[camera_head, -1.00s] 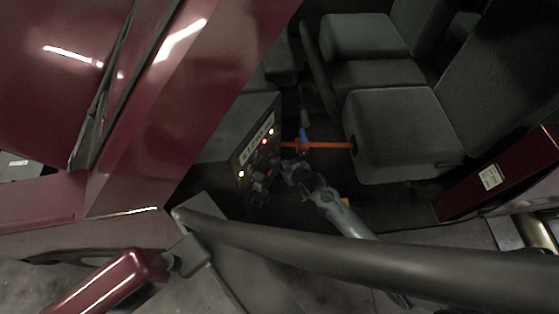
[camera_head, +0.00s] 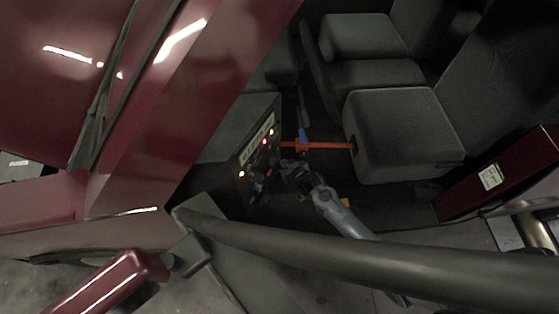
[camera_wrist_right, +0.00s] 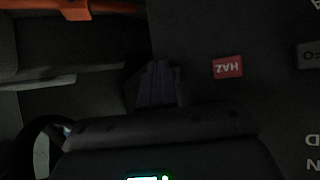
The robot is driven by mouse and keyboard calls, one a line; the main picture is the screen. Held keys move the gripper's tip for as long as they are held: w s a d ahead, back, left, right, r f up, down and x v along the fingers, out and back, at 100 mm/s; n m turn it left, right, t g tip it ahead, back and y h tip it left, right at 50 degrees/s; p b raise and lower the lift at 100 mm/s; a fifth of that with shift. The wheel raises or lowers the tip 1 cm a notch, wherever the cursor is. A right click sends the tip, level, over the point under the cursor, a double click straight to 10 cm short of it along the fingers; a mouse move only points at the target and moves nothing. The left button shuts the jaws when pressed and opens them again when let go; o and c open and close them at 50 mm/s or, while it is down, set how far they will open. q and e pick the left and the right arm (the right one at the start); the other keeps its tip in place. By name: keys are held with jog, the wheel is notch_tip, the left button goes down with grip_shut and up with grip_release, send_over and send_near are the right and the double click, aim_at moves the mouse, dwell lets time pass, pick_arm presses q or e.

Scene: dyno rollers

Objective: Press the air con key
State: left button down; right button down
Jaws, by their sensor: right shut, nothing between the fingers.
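The control panel (camera_head: 258,152) with several lit spots is on the dashboard inside the open vehicle in the head view. I cannot make out an air con key for certain. In the right wrist view, a red key marked HAZ (camera_wrist_right: 228,67) sits on the dark panel, upside down in the picture. A grey key (camera_wrist_right: 309,56) is cut off at the right edge. My right gripper (camera_head: 287,168) is just right of the panel in the head view. In the wrist view its fingers (camera_wrist_right: 156,84) are shut and empty, left of the HAZ key. My left gripper is not in view.
An orange bar (camera_head: 325,145) runs between the dashboard side and the grey seat (camera_head: 400,130). A thick dark bar (camera_head: 390,250) crosses the foreground. The maroon bodywork (camera_head: 190,100) borders the opening on the left.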

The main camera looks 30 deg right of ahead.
jog(key=shift+s+d+p, duration=0.2)
jog(key=shift+s+p, duration=0.15)
jog(key=shift+s, duration=0.05)
jog(key=s+d+p, duration=0.2)
jog(key=s+p, duration=0.1)
jog(key=s, duration=0.2)
jog(key=shift+s+d, duration=0.2)
jog(key=shift+d, duration=0.15)
dwell(0.5)
